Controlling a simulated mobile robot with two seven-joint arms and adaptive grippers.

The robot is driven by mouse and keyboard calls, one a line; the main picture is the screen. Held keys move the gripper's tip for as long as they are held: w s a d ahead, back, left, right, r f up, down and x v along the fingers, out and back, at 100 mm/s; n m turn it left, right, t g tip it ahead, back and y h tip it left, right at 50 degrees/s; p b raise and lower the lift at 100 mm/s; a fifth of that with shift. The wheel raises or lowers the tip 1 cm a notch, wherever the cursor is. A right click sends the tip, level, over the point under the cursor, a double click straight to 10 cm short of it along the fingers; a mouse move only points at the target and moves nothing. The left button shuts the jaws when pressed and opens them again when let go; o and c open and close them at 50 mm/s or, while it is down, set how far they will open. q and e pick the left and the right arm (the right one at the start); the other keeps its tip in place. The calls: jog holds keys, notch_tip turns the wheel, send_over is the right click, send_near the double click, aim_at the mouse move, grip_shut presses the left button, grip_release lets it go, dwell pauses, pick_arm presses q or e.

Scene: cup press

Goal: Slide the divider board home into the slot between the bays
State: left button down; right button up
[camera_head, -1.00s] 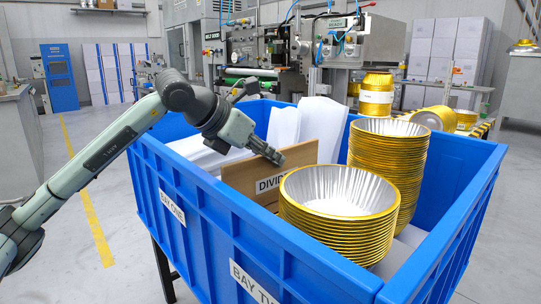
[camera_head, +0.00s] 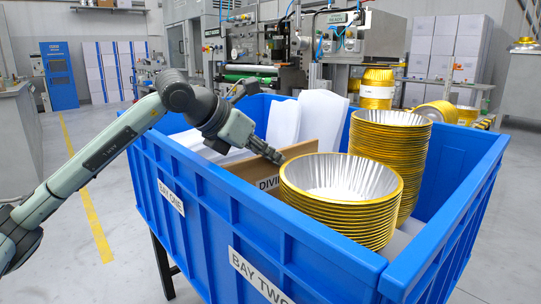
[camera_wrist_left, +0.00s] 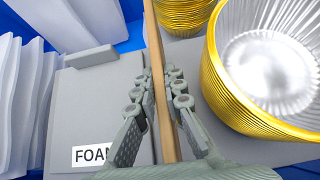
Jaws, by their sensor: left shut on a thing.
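The brown divider board (camera_head: 301,157), its label partly visible, stands upright inside the blue bin (camera_head: 205,214), between the white sleeves and the stacked foil cups. My left gripper (camera_head: 277,157) is at its top edge. In the left wrist view, the fingers of my left gripper (camera_wrist_left: 159,88) are on either side of the board (camera_wrist_left: 152,42), shut on it. The board's lower edge and the slot are hidden. The bin's near wall bears the labels BAY ONE and BAY TWO. My right gripper is not in view.
Gold-rimmed foil cup stacks (camera_head: 340,200) stand close to the right of the board. White sleeves (camera_head: 284,123) stand to its left. In the left wrist view, a grey foam block (camera_wrist_left: 92,125) lies left of the fingers. The bin walls surround everything.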

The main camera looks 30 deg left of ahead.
pick_arm(q)
jog(key=shift+f, duration=0.15)
jog(key=c, duration=1.5)
grip_release()
jog(key=shift+c, duration=0.2)
notch_tip(320, 180, up, 7)
send_over(231, 164)
jog(key=shift+r, duration=0.2)
